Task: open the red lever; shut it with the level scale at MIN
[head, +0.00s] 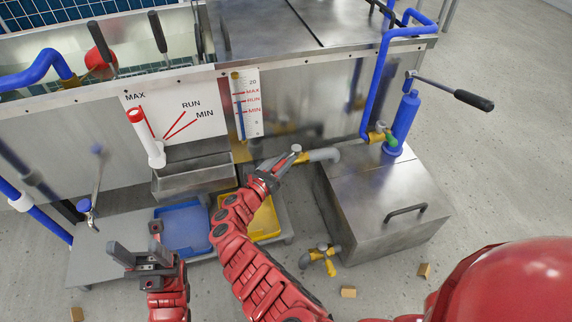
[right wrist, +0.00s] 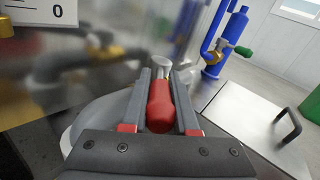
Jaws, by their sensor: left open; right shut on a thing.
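The red lever (right wrist: 160,108) lies between the fingers of my right gripper (head: 284,160), which is shut on its red handle. Its metal end shows beyond the fingertips in the right wrist view. In the head view the gripper mostly hides the lever, beside a grey pipe (head: 324,154) low on the tank front. The level scale (head: 253,92) is a white plate on the tank front, marked MAX, RUN and MIN in red. A blue column shows at its left, its top around the MIN mark; the exact level is too small to tell. My left gripper (head: 143,254) is open and empty, lower left.
A white post with a red tip (head: 135,115) stands before the MAX/RUN/MIN panel (head: 185,112). A metal trough (head: 195,180), a blue tray (head: 183,228) and a yellow tray (head: 264,222) lie below. A metal box (head: 385,195) with a blue pump (head: 404,122) stands right. Small blocks lie on the floor.

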